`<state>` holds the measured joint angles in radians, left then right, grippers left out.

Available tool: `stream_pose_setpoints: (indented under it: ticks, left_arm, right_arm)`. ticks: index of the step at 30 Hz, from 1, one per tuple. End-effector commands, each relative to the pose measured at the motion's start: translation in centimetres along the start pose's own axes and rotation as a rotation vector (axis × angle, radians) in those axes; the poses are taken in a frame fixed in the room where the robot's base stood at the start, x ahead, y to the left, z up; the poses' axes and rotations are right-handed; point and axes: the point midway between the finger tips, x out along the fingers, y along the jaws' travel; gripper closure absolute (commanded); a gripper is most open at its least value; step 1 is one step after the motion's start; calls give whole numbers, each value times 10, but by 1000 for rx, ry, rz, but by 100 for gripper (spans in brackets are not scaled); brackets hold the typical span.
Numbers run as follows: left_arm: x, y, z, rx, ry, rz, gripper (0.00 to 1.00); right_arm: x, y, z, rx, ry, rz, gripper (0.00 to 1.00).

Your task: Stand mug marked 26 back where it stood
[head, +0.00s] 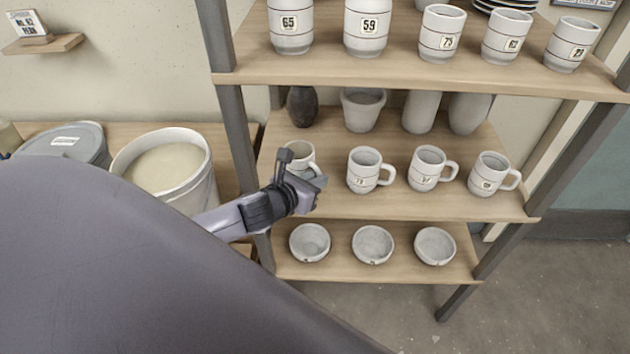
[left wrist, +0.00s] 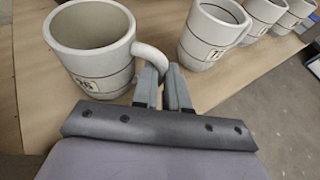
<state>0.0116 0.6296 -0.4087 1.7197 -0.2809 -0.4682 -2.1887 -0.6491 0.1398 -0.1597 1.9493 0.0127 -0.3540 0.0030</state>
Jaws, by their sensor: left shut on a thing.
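The mug marked 26 (left wrist: 92,60) stands upright at the left of the left wrist view, its handle toward the right. My left gripper (left wrist: 165,88) is shut on that handle. In the head view, the same mug (head: 301,152) is at the left end of the middle shelf (head: 400,205), partly hidden behind my left gripper (head: 312,183). It looks upright and at shelf level; whether its base touches the board is hard to tell. My right gripper is not in view.
Several similar mugs stand in a row to the right, the nearest one (head: 365,170) close by. Grey pots (head: 362,108) stand behind. Bowls (head: 372,244) sit on the lower shelf. A shelf post (head: 238,130) and a glaze bucket (head: 190,165) are to the left.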

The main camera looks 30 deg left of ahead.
Motion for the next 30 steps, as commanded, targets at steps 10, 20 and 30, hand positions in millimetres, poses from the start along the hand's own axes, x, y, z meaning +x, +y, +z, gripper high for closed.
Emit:
stream_pose_setpoints:
  ticks: [10,20,30]
  left_arm:
    - [1,0,-2,0,1,0,62]
    - [-2,0,1,0,1,0,62]
    - [-50,0,-1,3,4,-2,62]
  right_arm:
    - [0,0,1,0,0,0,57]
    - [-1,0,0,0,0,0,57]
    - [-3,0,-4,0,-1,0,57]
